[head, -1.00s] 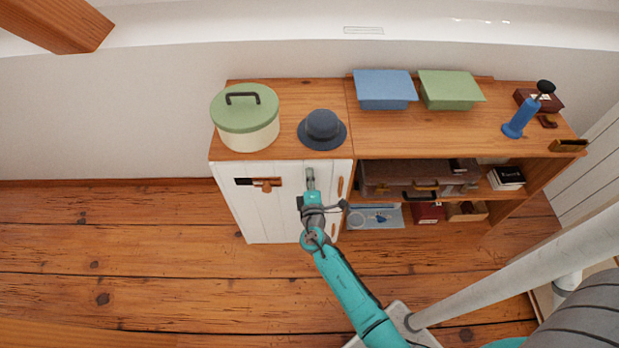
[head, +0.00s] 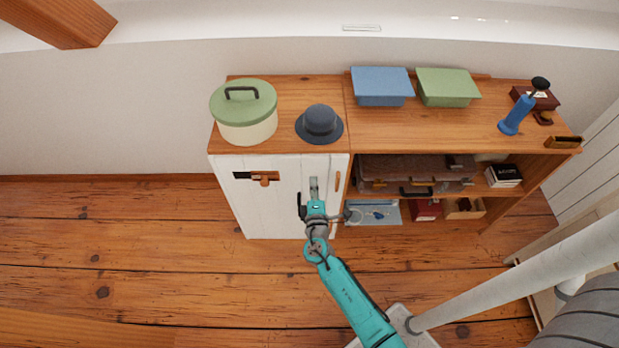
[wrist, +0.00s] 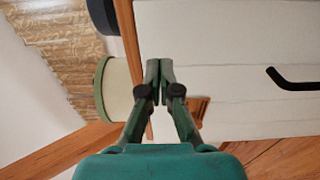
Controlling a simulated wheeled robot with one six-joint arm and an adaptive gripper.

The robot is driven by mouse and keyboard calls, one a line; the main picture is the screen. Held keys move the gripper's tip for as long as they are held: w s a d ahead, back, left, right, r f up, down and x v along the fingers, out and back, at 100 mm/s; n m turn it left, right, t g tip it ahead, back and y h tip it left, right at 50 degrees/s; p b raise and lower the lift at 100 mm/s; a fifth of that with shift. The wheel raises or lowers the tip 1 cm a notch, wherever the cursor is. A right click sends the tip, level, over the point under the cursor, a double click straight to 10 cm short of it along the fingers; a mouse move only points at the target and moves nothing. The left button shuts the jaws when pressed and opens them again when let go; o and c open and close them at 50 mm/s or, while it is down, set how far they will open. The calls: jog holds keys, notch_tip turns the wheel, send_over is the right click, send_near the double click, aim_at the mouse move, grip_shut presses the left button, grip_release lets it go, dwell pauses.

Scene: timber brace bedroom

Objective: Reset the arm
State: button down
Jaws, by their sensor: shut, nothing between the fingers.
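My gripper (head: 314,184) is in front of the white cabinet door (head: 277,200) in the head view, below the blue hat. In the wrist view my gripper (wrist: 160,66) points forward with its two dark green fingers together and nothing between them. The teal arm reaches up to it from the lower right of the head view. Whether the fingertips touch the cabinet cannot be told.
A green-lidded pot (head: 244,112) and a blue hat (head: 319,124) stand on the cabinet top. A blue box (head: 382,86) and a green box (head: 447,87) stand on the shelf unit to the right. A black handle (wrist: 290,80) shows in the wrist view. Left floor is clear.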

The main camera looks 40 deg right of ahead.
jog(key=s, duration=0.7)
jog(key=shift+s+d, duration=0.2)
jog(key=shift+d, duration=0.25)
jog(key=shift+f, duration=0.1)
jog(key=s+a+f+m+g+y, duration=0.1)
jog(key=s+a+m+y, duration=0.15)
jog(key=s+a, duration=0.55)
jog(key=s+a+m+g+y, duration=0.1)
jog(key=s+a+m+y, duration=0.2)
jog(key=s, duration=0.9)
jog(key=s+a+r+m+t+y, duration=0.1)
jog(key=s+a+r+m+y, duration=0.1)
jog(key=s+r, duration=0.4)
jog(key=s+a+r+m+y, duration=0.2)
jog(key=s+r, duration=0.5)
jog(key=r, duration=0.6)
jog(key=shift+a+r+m+t, duration=0.2)
jog(key=shift+a+m+t, duration=0.2)
jog(key=shift+a+m, duration=0.5)
jog(key=shift+d, duration=0.1)
